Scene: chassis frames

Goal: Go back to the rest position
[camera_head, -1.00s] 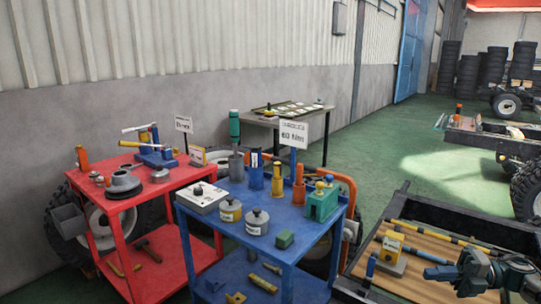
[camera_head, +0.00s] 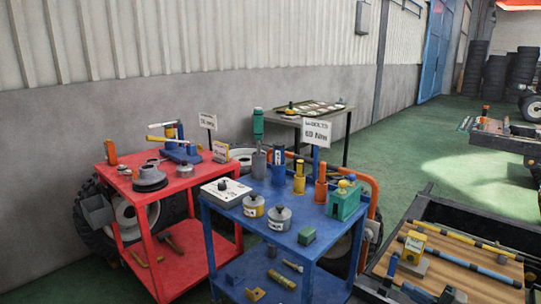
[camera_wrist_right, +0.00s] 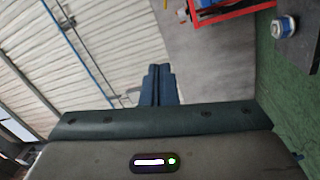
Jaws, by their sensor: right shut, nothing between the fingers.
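My right gripper (camera_head: 412,292) shows only partly at the bottom right edge of the head view, in front of the dark chassis bed. Its blue fingers point left in that view. In the right wrist view my right gripper (camera_wrist_right: 159,72) has its two blue fingers pressed together, with nothing between them. My left gripper is in neither view.
A blue cart (camera_head: 275,242) with tools and canisters stands in the middle, beside a red cart (camera_head: 150,245). The chassis bed (camera_head: 490,225) with a wooden deck (camera_head: 440,275) and yellow bars lies at the right. Green floor (camera_head: 440,140) is open behind it.

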